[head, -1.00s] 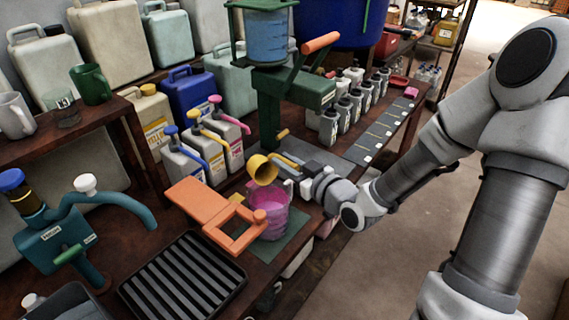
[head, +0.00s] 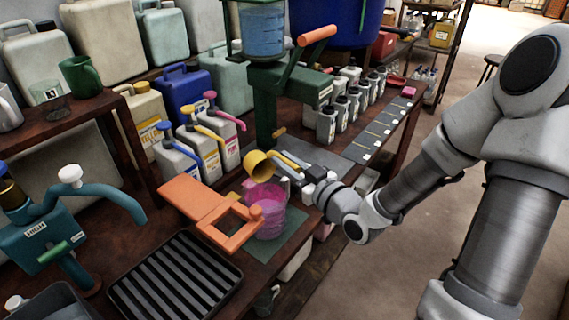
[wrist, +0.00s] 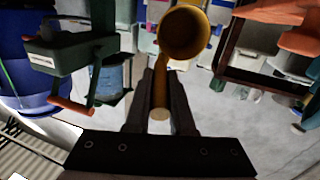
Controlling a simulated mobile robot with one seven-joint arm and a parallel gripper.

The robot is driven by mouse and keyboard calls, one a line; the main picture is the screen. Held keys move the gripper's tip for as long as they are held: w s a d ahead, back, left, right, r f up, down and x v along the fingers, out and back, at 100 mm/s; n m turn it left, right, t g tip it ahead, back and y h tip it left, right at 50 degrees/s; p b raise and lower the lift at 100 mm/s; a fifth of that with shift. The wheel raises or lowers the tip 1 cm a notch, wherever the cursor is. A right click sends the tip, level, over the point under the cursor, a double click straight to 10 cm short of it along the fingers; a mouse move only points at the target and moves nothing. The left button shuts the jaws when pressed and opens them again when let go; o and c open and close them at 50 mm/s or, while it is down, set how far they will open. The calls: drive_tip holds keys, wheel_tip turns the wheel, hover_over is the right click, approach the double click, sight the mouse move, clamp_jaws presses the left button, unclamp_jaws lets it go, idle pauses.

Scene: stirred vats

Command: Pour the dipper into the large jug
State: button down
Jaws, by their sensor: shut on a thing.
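The yellow dipper (head: 258,164) is tilted on its side in the head view, just above the rim of the large jug. My gripper (head: 303,174) is shut on its handle, to the right of the cup. In the wrist view the dipper (wrist: 184,33) shows its round mouth, and its handle lies between my fingers (wrist: 161,85). The large jug (head: 270,218) is clear, holds pink liquid and stands upright on a green mat. An orange frame hides part of its left side. I cannot tell whether liquid is leaving the dipper.
The orange frame (head: 205,205) reaches close to the jug's left. Several pump-top jugs (head: 183,155) stand behind it. A green press (head: 268,110) rises behind the gripper. A black ribbed tray (head: 175,280) lies in front. The floor at the right is open.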

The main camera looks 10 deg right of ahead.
sight(295, 166)
drive_tip(key=shift+s+d+f+b, duration=0.1)
drive_tip(key=shift+s+f+b, duration=0.1)
drive_tip(key=shift+b, duration=0.3)
drive_tip(key=shift+s+d+r+t+y+b, duration=0.25)
drive_tip(key=shift+s+t+y+b, duration=0.35)
drive_tip(key=shift+b, duration=0.8)
drive_tip(key=shift+s+d+r+t+y+b, duration=0.25)
drive_tip(key=shift+t+b, duration=0.6)
drive_tip(key=shift+b, duration=0.5)
drive_tip(key=shift+s+d+r+t+y+b, duration=0.2)
drive_tip(key=shift+s+t+y+b, duration=0.4)
drive_tip(key=shift+b, duration=0.8)
